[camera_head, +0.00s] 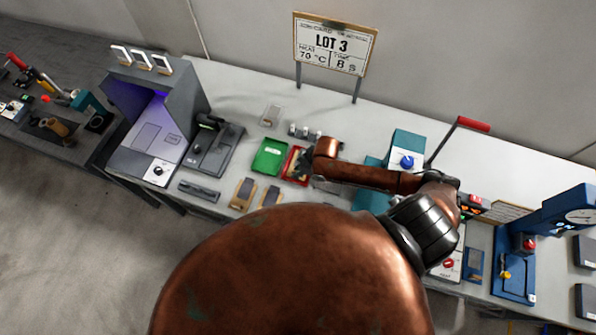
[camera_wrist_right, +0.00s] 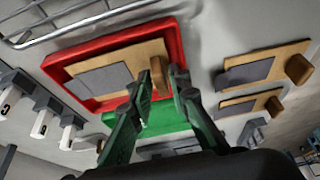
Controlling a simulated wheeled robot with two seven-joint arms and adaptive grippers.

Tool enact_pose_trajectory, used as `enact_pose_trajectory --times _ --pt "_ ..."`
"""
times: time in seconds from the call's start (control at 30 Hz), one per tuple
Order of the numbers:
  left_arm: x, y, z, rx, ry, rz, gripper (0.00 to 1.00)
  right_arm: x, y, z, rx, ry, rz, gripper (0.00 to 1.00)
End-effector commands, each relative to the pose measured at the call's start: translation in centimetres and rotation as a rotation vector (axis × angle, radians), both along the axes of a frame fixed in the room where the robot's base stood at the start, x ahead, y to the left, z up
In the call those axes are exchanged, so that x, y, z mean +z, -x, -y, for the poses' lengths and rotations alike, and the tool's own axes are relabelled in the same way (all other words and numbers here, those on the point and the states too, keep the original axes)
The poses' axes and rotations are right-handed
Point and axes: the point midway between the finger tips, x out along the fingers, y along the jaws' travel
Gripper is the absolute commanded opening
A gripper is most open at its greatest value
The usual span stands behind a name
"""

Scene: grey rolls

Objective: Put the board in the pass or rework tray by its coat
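The red tray (camera_head: 289,172) lies on the bench to the right of the green tray (camera_head: 267,158). In the right wrist view the red tray (camera_wrist_right: 62,73) holds a tan board (camera_wrist_right: 118,56) with a grey patch and a wooden knob (camera_wrist_right: 158,76). My right gripper (camera_wrist_right: 163,80) is over this tray, its two fingers apart, one on each side of the knob, with a slight gap seen on the right. The green tray (camera_wrist_right: 165,118) shows behind the fingers. In the head view my right gripper (camera_head: 306,165) partly hides the red tray. My left gripper is out of view.
Two more tan boards (camera_head: 243,193) (camera_head: 270,196) lie in front of the trays. A dark grey station (camera_head: 215,148) and a purple-lit booth (camera_head: 150,125) stand to the left. A LOT 3 sign (camera_head: 334,44) stands behind. My copper arm covers the front middle.

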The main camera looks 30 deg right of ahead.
Motion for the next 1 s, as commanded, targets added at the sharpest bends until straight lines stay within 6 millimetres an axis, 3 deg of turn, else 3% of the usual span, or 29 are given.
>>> enact_pose_trajectory --times 0.27,0.7,1.0 --pt "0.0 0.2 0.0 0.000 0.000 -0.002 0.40 0.9 0.2 0.2 0.000 0.001 0.001 0.17" --pt "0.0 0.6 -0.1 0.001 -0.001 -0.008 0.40 8.8 2.7 2.3 0.001 0.001 0.001 0.17" --pt "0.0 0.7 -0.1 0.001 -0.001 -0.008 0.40 11.3 3.5 2.9 -0.001 0.000 -0.002 0.17"
